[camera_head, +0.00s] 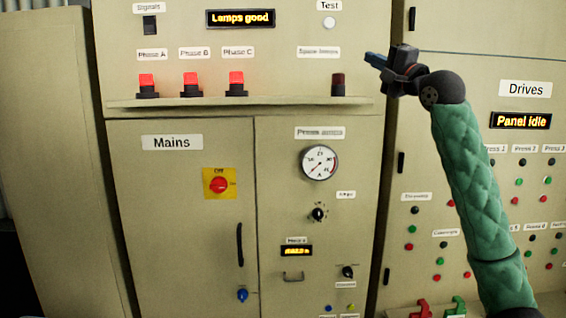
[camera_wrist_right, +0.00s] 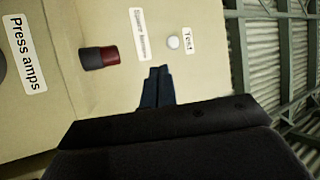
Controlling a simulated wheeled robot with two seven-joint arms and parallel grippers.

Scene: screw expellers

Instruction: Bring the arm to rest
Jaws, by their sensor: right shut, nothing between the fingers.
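My right arm, in a green quilted sleeve, rises from the lower right of the head view. Its gripper (camera_head: 376,60) is raised in front of the cabinet's upper part, with the blue fingertips pointing left. In the right wrist view the gripper (camera_wrist_right: 158,72) shows its two blue fingers together, shut and empty. The white Test button (camera_wrist_right: 173,42) is just beyond the fingertips in that view, apart from them as far as I can tell. It also shows in the head view (camera_head: 329,22), up and left of the gripper. My left gripper is not in view.
The beige Mains cabinet (camera_head: 180,260) has a narrow ledge (camera_head: 260,102) under three lit red phase lamps (camera_head: 191,80) and a dark red spare lamp (camera_head: 338,84). The Drives panel (camera_head: 470,100) stands at right, partly behind my arm. Displays read "Lamps good" and "Panel idle".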

